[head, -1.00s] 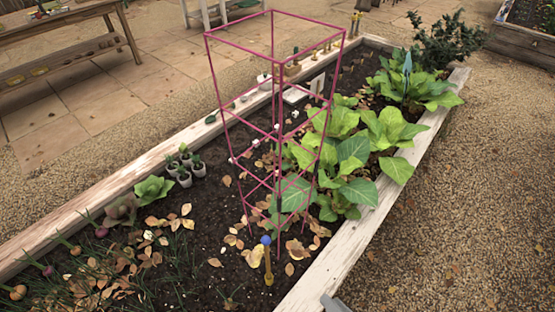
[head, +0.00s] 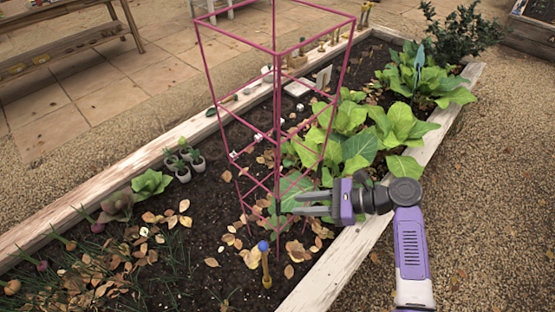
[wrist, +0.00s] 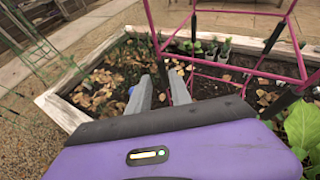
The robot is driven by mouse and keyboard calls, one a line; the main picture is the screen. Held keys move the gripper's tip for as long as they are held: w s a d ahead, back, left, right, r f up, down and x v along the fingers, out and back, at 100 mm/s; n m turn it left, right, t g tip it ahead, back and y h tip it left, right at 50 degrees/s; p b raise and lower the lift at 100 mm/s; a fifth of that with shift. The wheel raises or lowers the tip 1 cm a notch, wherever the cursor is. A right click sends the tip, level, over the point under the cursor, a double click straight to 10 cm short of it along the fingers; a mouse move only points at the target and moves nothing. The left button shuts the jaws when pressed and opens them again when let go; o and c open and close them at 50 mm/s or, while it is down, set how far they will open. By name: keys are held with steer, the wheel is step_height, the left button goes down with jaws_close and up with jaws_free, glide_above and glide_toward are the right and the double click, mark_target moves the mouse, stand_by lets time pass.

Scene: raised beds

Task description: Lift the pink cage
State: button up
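The pink cage (head: 277,110) is a tall wire frame standing upright in the soil of the raised bed, wider at the top. Its top is partly cut off by the upper edge of the head view. My gripper (head: 298,204) reaches in from the right, low on the cage, with its fingertips close to the front post. In the wrist view the two grey fingers (wrist: 159,76) are spread apart, and a pink cage post (wrist: 152,30) runs down toward the gap between them. I cannot tell whether the post is fully between the fingers or just beyond the tips.
Leafy green plants (head: 375,130) crowd the cage's right side. A blue-topped stake (head: 265,265) stands just in front. Small pots (head: 184,170) sit to the left. The bed's pale wooden edge (head: 335,262) passes under my arm. Gravel on the right is clear.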

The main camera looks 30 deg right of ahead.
steer(key=shift+x, duration=3.75)
steer(key=shift+w+r, duration=0.2)
jaws_close()
